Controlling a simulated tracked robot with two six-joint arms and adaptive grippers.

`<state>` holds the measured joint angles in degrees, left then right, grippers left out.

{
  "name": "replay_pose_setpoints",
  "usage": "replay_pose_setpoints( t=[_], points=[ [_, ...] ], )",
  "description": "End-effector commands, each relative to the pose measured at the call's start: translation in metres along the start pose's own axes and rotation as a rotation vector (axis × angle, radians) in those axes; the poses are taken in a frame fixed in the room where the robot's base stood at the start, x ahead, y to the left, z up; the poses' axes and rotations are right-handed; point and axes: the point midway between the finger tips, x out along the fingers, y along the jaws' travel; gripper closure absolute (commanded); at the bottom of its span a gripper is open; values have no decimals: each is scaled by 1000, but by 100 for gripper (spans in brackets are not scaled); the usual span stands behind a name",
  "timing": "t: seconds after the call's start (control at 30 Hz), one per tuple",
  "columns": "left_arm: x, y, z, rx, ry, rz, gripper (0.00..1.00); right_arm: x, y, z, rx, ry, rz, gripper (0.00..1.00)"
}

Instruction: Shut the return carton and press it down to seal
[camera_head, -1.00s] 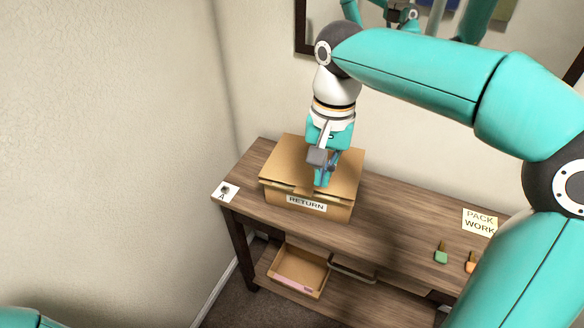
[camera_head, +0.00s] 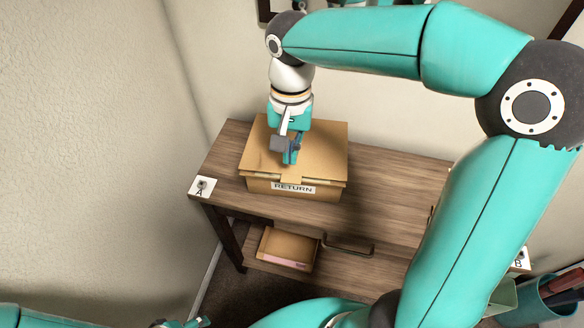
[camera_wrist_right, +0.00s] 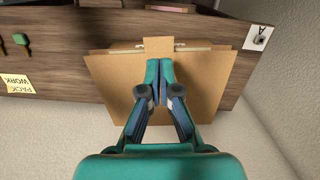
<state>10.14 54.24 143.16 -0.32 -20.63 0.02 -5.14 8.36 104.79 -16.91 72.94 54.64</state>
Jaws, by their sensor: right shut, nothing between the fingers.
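The brown return carton (camera_head: 262,187) stands on the wooden desk, with a "RETURN" label on its front. Its lid (camera_head: 325,150) lies over the top, with a thin pale gap along the front edge. A narrow tab (camera_wrist_right: 158,44) shows at the middle of that edge in the right wrist view. My right gripper (camera_head: 291,160) points down over the lid near the front middle, with its fingers shut and empty. Its fingertips (camera_wrist_right: 160,68) are at or just above the lid; contact is unclear. Part of my left gripper (camera_head: 190,322) shows at the bottom edge, its jaws unclear.
An open box (camera_head: 287,249) sits on the shelf below. A "PACK WORK" note (camera_wrist_right: 18,82) and a green-ended item (camera_wrist_right: 22,42) lie on the desk.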

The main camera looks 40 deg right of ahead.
Motion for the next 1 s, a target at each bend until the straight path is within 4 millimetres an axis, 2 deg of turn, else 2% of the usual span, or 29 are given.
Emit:
replay_pose_setpoints(
  t=[0.1,0.3,0.5,0.8,1.0],
  points=[
    [0,0,0,0,0,0,29,24,0,1,-3,-3,5,100],
    [-3,1,0,0,0,0,29,51,-1,0,-3,-1,3,100],
    [-3,1,0,0,0,0,29,61,-2,0,-3,1,0,100],
    [-3,1,0,0,0,0,29,62,-2,0,-4,1,0,100],
    [14,-5,0,0,0,0,29,82,-2,0,-5,0,1,100]
  ],
)
